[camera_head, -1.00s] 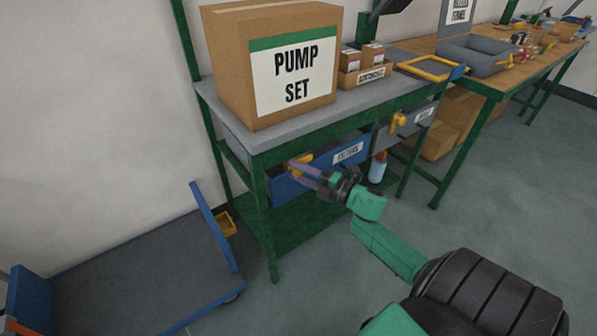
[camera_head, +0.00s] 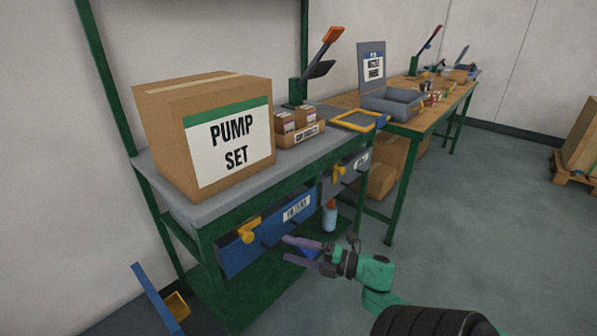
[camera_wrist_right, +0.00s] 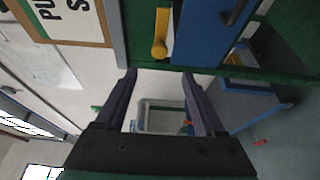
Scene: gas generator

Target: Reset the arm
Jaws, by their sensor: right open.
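My right gripper (camera_head: 301,249) is open and empty in the head view. It hangs in front of the workbench, just below the blue drawer labelled FILTERS (camera_head: 297,213). My right arm is green and black and comes in from the bottom right. In the right wrist view the two dark fingers (camera_wrist_right: 160,85) are spread apart with nothing between them. The blue drawer front (camera_wrist_right: 205,30) and its yellow latch (camera_wrist_right: 160,35) show beyond the fingertips. My left gripper is not in view.
The PUMP SET box (camera_head: 205,130) stands on the grey bench top, next to a small carton tray (camera_head: 301,133) and a yellow-edged tray (camera_head: 357,121). A wooden bench (camera_head: 455,93) extends behind. A blue trolley (camera_head: 153,297) is at lower left.

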